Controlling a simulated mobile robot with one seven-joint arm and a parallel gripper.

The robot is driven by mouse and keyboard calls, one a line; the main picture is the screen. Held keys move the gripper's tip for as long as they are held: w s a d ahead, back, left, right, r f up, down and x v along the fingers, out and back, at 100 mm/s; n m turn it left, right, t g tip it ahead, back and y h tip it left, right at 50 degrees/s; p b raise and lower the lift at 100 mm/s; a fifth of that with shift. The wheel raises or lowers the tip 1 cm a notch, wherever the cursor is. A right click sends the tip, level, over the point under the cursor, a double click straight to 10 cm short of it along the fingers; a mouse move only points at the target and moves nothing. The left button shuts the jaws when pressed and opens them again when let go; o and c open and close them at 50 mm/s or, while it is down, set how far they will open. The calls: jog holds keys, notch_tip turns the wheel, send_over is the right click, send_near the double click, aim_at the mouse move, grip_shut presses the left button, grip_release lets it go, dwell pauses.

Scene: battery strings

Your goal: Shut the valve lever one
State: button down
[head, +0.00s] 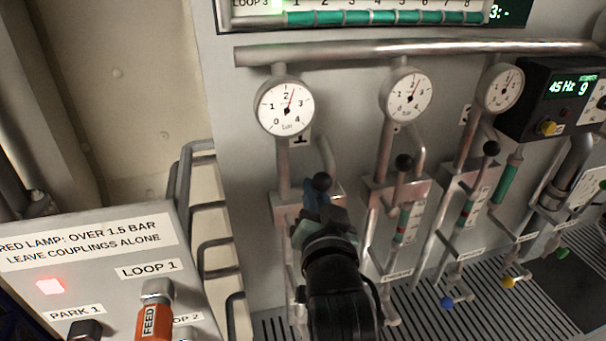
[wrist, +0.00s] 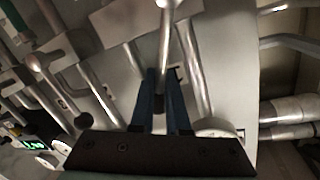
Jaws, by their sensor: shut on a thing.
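Valve lever one has a black knob (head: 321,181) and stands in front of a metal valve block under gauge one (head: 285,107). My gripper (head: 317,208) is at this lever in the head view, and my wrist hides most of the lever and the valve below it. In the wrist view a pale metal lever stem (wrist: 165,30) runs down between the two blue fingers of my gripper (wrist: 163,90). The fingers are shut on the lever, with a dark knob (wrist: 158,103) between them. Gauge one's needle points just past 2.
Two similar levers with black knobs (head: 404,162) (head: 491,148) stand to the right, close by. A panel (head: 100,240) with a lit red lamp (head: 50,287) and an orange FEED coupling (head: 154,318) is at the lower left. Pipe rails (head: 210,205) lie left of the valve.

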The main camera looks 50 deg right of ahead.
jog(key=s+d+f+m+t+y, duration=0.1)
jog(key=s+d+f+m+y, duration=0.1)
jog(key=f+m, duration=0.6)
jog(key=shift+s+d+m+y+b, duration=0.35)
jog(key=shift+d+m+y, duration=0.25)
jog(key=shift+d+m, duration=0.7)
jog(key=shift+w+a, duration=0.1)
jog(key=shift+a, duration=0.15)
jog(key=c, duration=0.9)
grip_release()
jog(key=b+v, duration=0.4)
jog(key=v, duration=0.9)
jog(key=shift+r, duration=0.1)
